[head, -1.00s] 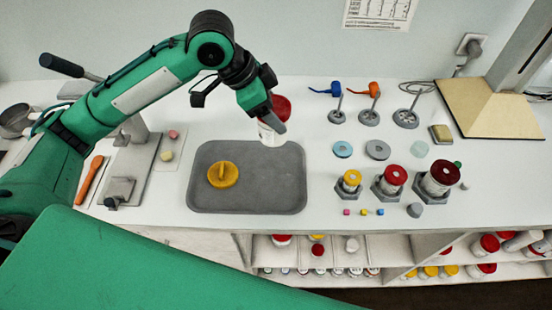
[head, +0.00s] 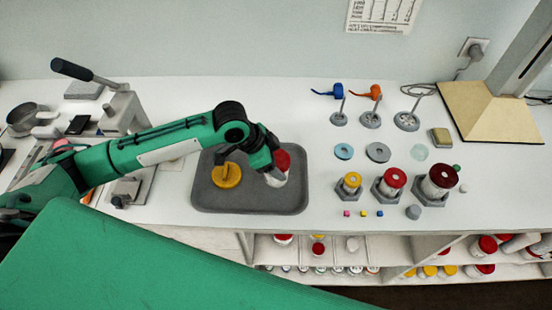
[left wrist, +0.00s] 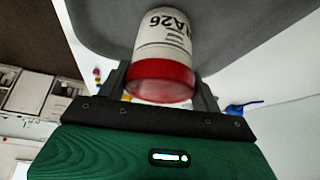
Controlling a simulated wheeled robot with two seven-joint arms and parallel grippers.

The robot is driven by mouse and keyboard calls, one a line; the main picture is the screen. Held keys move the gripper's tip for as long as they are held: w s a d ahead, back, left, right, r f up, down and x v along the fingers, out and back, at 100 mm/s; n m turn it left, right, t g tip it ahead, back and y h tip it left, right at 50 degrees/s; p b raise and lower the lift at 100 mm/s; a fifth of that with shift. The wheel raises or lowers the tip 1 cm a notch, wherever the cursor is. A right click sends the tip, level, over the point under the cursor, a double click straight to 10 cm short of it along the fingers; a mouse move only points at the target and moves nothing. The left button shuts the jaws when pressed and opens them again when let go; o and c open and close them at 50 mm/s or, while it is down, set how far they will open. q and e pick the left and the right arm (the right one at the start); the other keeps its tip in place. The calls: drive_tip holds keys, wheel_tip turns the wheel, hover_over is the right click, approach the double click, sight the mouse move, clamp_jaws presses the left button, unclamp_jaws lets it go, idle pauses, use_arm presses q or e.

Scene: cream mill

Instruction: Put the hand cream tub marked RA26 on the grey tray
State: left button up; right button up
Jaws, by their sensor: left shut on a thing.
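The hand cream tub (head: 275,181) is white with a red lid and is upright at the right part of the grey tray (head: 250,202). My left gripper (head: 274,168) is shut on it. I cannot tell whether its base touches the tray. In the left wrist view the tub (left wrist: 163,50) is between the two fingers, its printed label upside down; "A26" can be read and the first letter is unclear. The grey tray (left wrist: 225,25) is behind it. My right gripper is not in view.
A yellow round piece with an upright handle (head: 226,176) sits on the tray's left part. Right of the tray stand jars in grey holders (head: 390,184), discs (head: 378,151) and pump tops (head: 371,110). The tray's front strip is bare.

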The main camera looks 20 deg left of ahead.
use_arm(q)
drive_tip(key=shift+f, duration=0.2)
drive_tip(key=o, duration=1.1)
drive_tip(key=shift+a+r, duration=0.1)
drive_tip(key=shift+r, duration=0.15)
drive_tip(key=b+v, duration=0.2)
drive_tip(key=v, duration=0.9)
drive_tip(key=shift+a+r, duration=0.1)
drive_tip(key=shift+r, duration=0.25)
drive_tip(key=shift+s, duration=0.1)
